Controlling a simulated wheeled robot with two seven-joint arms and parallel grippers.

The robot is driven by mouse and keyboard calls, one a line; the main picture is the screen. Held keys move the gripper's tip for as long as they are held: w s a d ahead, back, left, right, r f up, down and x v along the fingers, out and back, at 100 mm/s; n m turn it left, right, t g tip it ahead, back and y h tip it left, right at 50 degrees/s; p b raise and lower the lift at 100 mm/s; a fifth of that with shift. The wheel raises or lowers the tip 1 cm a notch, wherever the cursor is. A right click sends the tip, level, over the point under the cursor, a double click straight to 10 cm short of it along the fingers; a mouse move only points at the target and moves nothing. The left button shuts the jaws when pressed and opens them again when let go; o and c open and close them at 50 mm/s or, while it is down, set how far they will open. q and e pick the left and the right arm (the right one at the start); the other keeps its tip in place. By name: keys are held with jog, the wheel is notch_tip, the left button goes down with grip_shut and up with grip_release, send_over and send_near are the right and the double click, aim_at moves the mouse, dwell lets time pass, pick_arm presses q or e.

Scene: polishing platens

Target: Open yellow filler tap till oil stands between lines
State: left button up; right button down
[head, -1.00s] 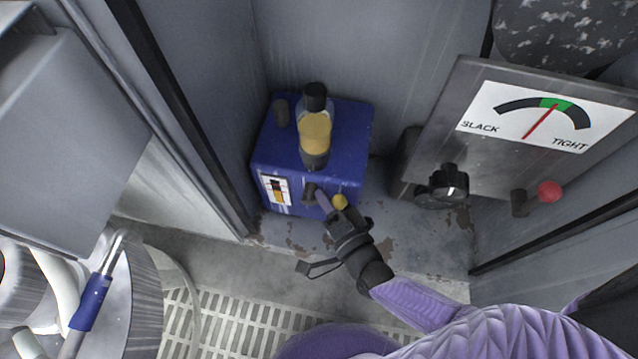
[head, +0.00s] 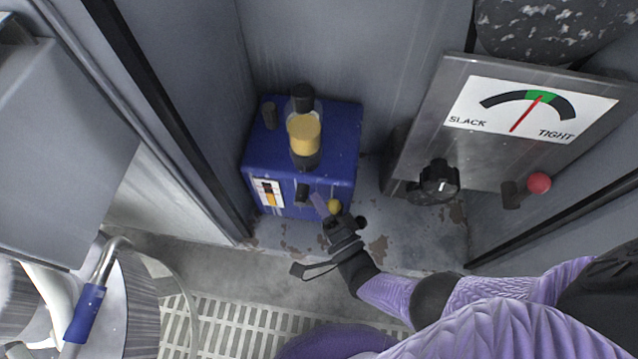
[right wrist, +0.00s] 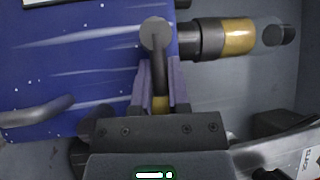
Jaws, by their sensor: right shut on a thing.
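A blue oil box (head: 335,150) stands in the corner with a bottle of amber oil (head: 304,135) upright on top. On its front face is a white gauge plate (head: 259,186) with a narrow window; amber shows in its lower part, but the lines are too small to read against the level. The filler tap (head: 302,193) is to the right of the gauge, with a yellow end (head: 334,206). My right gripper (head: 321,203) is shut on the tap's lever. My left gripper is out of view.
A slanted steel panel (head: 420,130) with a SLACK–TIGHT dial (head: 535,110), a black knob (head: 435,183) and a red ball knob (head: 539,183) stands to the right. A blue-sleeved hose handle (head: 86,313) is at lower left. The grated floor (head: 235,322) is in front.

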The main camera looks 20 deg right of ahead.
jog(key=shift+w+d+r, duration=0.1)
jog(key=shift+d, duration=0.3)
jog(key=c, duration=0.5)
grip_release()
jog(key=shift+c, duration=0.2)
jog(key=s+f, duration=0.1)
jog(key=s, duration=0.6)
jog(key=shift+s+d+f, duration=0.2)
jog(key=shift+s+d, duration=0.05)
jog(key=shift+d, duration=0.05)
